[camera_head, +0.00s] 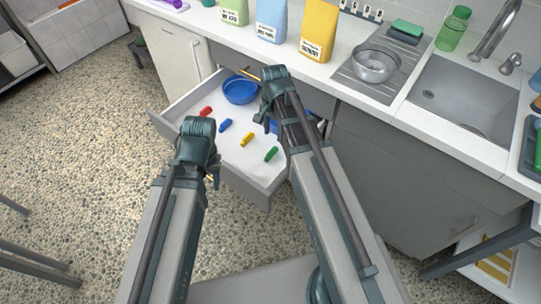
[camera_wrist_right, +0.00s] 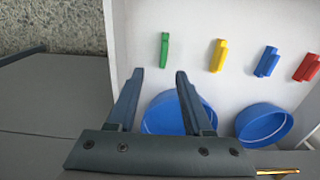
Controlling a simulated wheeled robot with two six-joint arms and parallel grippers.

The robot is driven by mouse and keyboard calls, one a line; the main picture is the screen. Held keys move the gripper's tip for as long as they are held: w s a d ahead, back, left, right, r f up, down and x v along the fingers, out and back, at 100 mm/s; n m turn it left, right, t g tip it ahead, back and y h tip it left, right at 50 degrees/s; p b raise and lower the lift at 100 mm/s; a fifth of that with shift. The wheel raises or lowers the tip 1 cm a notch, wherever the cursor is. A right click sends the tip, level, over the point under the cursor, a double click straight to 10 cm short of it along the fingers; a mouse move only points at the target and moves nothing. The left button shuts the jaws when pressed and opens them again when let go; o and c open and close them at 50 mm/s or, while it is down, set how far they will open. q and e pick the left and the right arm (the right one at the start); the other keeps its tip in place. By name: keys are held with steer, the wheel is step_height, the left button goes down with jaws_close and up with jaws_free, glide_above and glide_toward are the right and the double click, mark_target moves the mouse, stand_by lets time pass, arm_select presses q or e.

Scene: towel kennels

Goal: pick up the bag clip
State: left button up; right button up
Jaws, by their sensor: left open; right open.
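Several bag clips lie spread on the white floor of the open drawer: a red clip (camera_head: 206,111), a blue clip (camera_head: 225,125), a yellow clip (camera_head: 246,139) and a green clip (camera_head: 271,154). My right gripper (camera_head: 264,116) is open and empty over the drawer. In the right wrist view, the green clip (camera_wrist_right: 164,50) appears just beyond the open fingertips (camera_wrist_right: 159,76), apart from them. The yellow (camera_wrist_right: 218,56), blue (camera_wrist_right: 266,62) and red (camera_wrist_right: 307,67) clips line up to its right. My left gripper (camera_head: 213,178) is open, outside the drawer's front left.
Two blue bowls stand in the drawer's back; one (camera_head: 241,90) shows clearly, the other (camera_wrist_right: 180,112) is partly behind my right fingers. The drawer front (camera_head: 232,170) is a raised edge. The counter above holds bags, a metal bowl (camera_head: 375,64) and a sink.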

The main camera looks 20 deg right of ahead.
mark_target(271, 150)
step_height(271, 150, down, 6)
steer(key=b, duration=0.5)
steer(key=shift+f, duration=0.25)
steer(key=shift+r, duration=0.1)
steer(key=f+b, duration=0.1)
steer(key=b, duration=0.1)
steer(key=f+b, duration=0.1)
steer(key=f, duration=0.1)
steer(key=f+b, duration=0.2)
steer(key=shift+w+a+f+b, duration=0.2)
steer(key=shift+w+a+b, duration=0.05)
steer(key=shift+w+b, duration=0.1)
steer(key=shift+r, duration=0.15)
steer(key=shift+c, duration=0.3)
jaws_close()
